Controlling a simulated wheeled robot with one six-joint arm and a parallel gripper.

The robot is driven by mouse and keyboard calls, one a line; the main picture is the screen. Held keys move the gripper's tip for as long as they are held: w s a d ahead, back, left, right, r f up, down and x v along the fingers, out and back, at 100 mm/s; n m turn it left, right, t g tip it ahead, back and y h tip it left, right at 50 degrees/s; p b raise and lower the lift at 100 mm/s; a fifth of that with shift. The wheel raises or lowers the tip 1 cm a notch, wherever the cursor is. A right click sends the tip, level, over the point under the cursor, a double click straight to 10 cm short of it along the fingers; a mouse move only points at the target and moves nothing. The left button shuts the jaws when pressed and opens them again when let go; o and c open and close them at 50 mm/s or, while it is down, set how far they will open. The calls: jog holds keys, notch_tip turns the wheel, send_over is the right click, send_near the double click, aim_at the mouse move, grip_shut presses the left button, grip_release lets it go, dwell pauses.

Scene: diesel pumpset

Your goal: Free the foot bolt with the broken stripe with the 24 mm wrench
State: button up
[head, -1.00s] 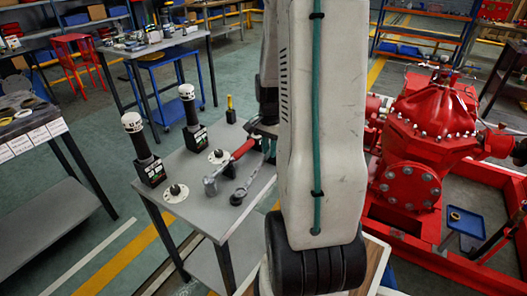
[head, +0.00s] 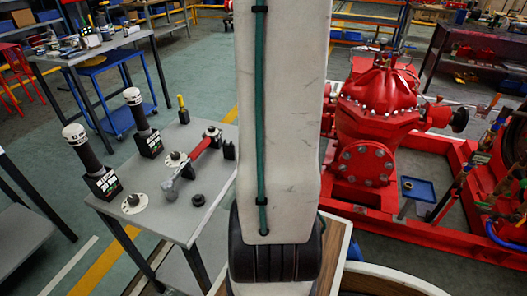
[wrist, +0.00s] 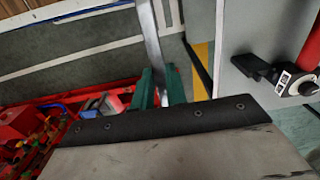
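In the wrist view my gripper (wrist: 160,88) has its two teal fingertips closed on a long silver bar, which looks like the shank of a wrench (wrist: 151,35). Its ends and size marking cannot be made out. In the head view my arm hides the gripper and this tool. The red pumpset (head: 372,120) stands to the right of my arm on a red base frame (head: 420,240). The foot bolts and their stripes are too small or hidden to tell apart.
A blue tray (head: 418,190) lies inside the frame.

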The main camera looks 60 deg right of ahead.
grip_shut()
jog(key=shift+r, duration=3.25)
jog(key=shift+w, duration=0.1)
